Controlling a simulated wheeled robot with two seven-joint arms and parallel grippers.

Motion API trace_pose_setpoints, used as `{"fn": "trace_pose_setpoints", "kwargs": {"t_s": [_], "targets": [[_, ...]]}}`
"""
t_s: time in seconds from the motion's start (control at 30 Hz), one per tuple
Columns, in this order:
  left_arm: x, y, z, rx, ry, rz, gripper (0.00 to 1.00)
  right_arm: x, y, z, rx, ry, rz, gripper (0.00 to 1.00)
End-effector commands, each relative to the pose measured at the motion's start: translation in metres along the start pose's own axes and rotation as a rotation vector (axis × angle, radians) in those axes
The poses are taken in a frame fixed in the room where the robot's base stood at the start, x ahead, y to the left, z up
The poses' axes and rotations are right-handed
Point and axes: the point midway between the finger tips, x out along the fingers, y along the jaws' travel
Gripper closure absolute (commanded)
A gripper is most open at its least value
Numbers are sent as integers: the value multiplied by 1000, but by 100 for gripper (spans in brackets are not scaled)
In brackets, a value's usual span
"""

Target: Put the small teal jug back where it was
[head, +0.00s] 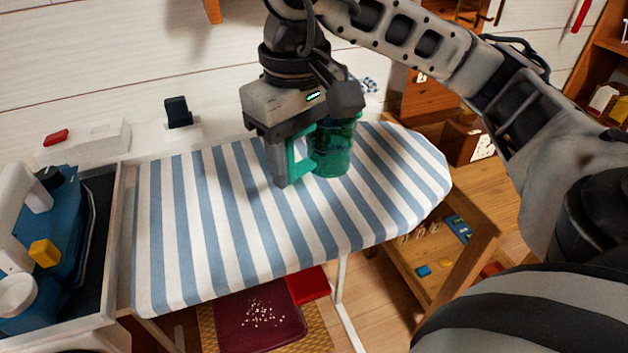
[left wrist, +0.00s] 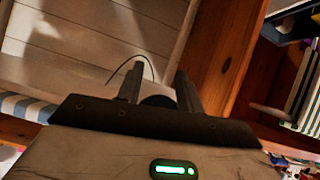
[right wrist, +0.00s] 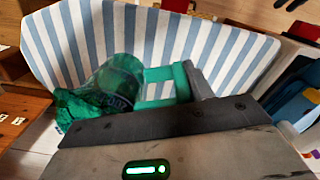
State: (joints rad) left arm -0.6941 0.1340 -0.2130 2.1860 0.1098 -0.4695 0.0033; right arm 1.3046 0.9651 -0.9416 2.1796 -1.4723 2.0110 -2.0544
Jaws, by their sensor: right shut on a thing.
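The small teal jug (head: 335,152), see-through green with a squared handle (head: 300,162), is upright at the ironing board in the head view. My right gripper (head: 308,148) is shut on it from above, with one finger beside the handle; the other finger is mostly hidden. I cannot tell whether the jug's base touches the board. In the right wrist view the jug (right wrist: 112,85) lies left of the visible finger, its handle between. My left gripper (left wrist: 160,88) shows only in the left wrist view, its fingers apart, with no jug between them.
The blue-and-white striped ironing board (head: 225,215) is mostly clear to the left of the jug. A blue-and-white machine (head: 60,235) stands at its left end. A wooden shelf table (head: 475,235) is at the right. A dark red mat (head: 240,335) lies below.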

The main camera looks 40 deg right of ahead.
Motion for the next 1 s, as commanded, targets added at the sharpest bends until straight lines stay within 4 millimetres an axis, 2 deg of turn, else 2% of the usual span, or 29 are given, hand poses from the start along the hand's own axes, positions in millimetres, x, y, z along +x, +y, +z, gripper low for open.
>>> {"fn": "trace_pose_setpoints", "kwargs": {"t_s": [0.03,0.1,0.2,0.37,0.47,0.6,0.73,1.0], "targets": [[4,-1,5,-2,4,2,64,18,7,-2,3,-10,-2,86],[5,-1,7,-4,8,3,64,30,15,-7,1,-7,-2,86],[6,-1,8,-1,10,3,64,42,25,-12,0,-4,-1,86],[4,0,6,1,13,3,64,49,32,-16,-1,-2,-1,86],[4,0,6,2,17,3,64,59,39,-19,2,-4,0,86],[2,0,2,2,21,3,64,79,38,-19,-3,-6,0,86],[2,0,2,2,20,4,64,87,37,-19,-3,-1,0,86],[4,0,8,1,13,3,64,89,37,-20,-3,0,-1,86]]}}
